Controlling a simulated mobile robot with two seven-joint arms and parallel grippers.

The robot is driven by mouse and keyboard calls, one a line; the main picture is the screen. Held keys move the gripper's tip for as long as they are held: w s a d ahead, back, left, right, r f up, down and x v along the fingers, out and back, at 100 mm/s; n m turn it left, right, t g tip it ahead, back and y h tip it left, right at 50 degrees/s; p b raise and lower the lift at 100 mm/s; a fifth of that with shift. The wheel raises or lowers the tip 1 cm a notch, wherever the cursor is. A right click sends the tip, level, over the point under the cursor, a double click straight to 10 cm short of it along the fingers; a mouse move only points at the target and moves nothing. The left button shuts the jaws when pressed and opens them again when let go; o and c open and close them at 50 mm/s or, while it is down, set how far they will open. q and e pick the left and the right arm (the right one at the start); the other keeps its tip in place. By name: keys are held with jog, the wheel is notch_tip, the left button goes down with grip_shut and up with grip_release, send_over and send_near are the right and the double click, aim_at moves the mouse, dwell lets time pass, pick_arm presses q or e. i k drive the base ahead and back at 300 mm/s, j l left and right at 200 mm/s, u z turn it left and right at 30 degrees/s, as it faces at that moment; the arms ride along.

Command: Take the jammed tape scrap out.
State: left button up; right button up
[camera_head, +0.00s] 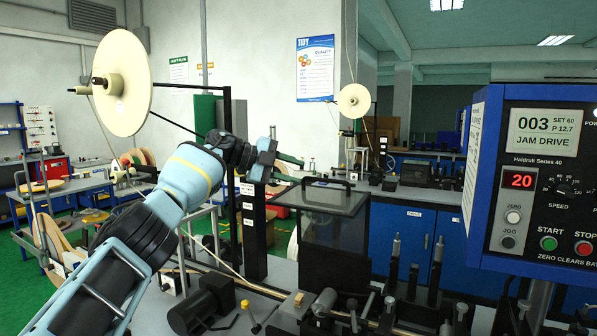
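My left arm comes in from the lower left. A pale tape strip (226,268) runs down to the machine bed below the arm. I cannot make out a jammed scrap; the cover's inside is dim. The control panel (541,133) at the right reads "003" and "JAM DRIVE". My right gripper is not in view.
A large cream reel (122,82) stands at upper left on a black post. Upright metal posts (394,264) and a small tan block (299,298) are on the machine bed in front. Blue cabinets (400,240) stand behind.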

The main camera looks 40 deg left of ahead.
aim_at(298, 301)
jog(key=k+j, duration=1.25)
